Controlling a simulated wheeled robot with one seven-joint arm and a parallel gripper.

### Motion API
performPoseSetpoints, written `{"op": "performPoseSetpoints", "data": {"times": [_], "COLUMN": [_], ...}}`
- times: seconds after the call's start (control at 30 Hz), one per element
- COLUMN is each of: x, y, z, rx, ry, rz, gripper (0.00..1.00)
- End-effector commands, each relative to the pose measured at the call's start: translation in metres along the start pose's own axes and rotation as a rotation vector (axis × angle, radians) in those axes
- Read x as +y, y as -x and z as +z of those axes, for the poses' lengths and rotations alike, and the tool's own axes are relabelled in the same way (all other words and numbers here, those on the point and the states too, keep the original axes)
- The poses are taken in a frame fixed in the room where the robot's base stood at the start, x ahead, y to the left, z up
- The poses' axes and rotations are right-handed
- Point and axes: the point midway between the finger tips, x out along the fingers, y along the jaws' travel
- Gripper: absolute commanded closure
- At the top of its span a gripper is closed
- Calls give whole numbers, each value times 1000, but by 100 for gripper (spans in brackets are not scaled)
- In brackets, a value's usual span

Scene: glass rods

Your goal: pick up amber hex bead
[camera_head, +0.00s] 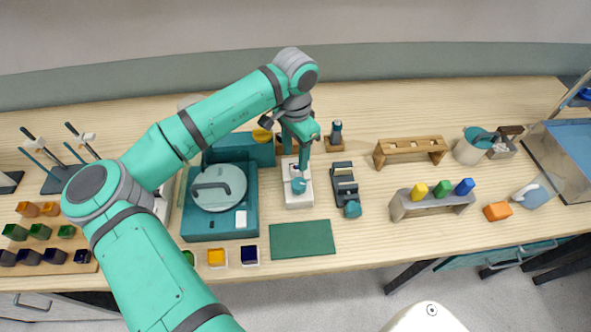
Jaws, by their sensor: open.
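I cannot tell for certain which piece is the amber hex bead, since the pieces are small. An amber-yellow piece (216,257) sits in a small white dish at the front of the table. A yellow piece (419,190) stands on the grey rack, and orange pieces (27,209) sit at the back of the left wooden tray. A yellow item (262,135) shows by the teal box, partly behind my arm. My gripper (297,168) points down over a white device, open, apart from all these pieces. Its fingertips are small and hard to make out.
A teal machine with a round lid (219,187) stands left of my gripper. A dark green mat (302,239) lies at the front. The grey rack (432,204), a wooden rack (411,147) and an orange block (497,211) are to the right. My arm covers part of the left side.

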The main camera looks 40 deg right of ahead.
Motion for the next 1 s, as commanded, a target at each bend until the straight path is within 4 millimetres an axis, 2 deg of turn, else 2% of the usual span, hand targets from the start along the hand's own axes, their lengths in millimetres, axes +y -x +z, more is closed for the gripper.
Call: {"op": "performPoseSetpoints", "data": {"times": [0.3,0.43,0.63,0.67,0.83,1.0], "x": [-1,-2,-2,-2,-2,-2], "y": [-40,-48,-48,-48,-48,-48], "z": [-2,-2,-2,-2,-2,-3], "rx": [0,0,1,1,1,1], "ry": [0,1,1,1,1,1], "rz": [0,-1,-1,-1,-1,-1], "gripper": [55,55,55,58,98,100]}}
